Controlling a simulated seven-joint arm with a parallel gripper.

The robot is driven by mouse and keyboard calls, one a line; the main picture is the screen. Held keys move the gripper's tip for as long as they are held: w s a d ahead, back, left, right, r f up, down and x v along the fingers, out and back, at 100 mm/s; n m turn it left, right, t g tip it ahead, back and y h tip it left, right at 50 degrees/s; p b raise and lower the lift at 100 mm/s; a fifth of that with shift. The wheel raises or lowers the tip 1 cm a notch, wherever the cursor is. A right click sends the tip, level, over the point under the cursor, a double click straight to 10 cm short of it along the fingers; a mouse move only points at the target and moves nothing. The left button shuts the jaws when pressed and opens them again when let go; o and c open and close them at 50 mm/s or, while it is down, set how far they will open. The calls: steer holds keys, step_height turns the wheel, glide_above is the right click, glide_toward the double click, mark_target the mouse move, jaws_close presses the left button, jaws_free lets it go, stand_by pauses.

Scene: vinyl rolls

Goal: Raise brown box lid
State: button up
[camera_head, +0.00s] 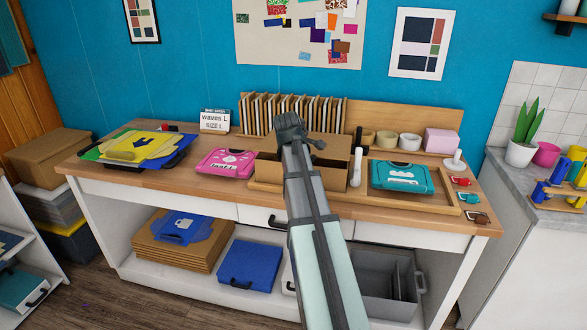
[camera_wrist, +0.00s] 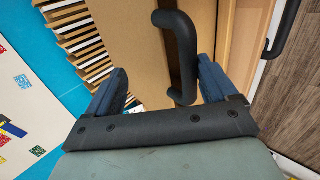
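The brown box (camera_head: 335,174) sits on the workbench near the middle, partly hidden behind my arm in the head view. Its light brown surface (camera_wrist: 127,35) fills the upper middle of the wrist view. A black curved handle (camera_wrist: 181,50) lies across a dark brown strip there. My gripper (camera_wrist: 163,88) is open, with one dark blue finger on each side of the handle's lower end. I see no finger touching the handle.
A pink case (camera_head: 226,162) lies left of the box and a teal case (camera_head: 401,177) lies right of it. A rack of upright boards (camera_head: 293,112) stands behind. Rolls and a pink block (camera_head: 442,141) stand at back right. A black drawer handle (camera_head: 271,222) is below.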

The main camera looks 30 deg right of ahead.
step_height(320, 180, up, 8)
steer(key=w+d, duration=0.1)
steer(key=shift+w+d+r, duration=0.25)
steer(key=shift+w+d, duration=0.05)
stand_by(1.1)
stand_by(0.5)
steer(key=w+d+r, duration=0.8)
steer(key=r, duration=0.3)
steer(key=shift+r, duration=0.2)
stand_by(2.1)
stand_by(0.4)
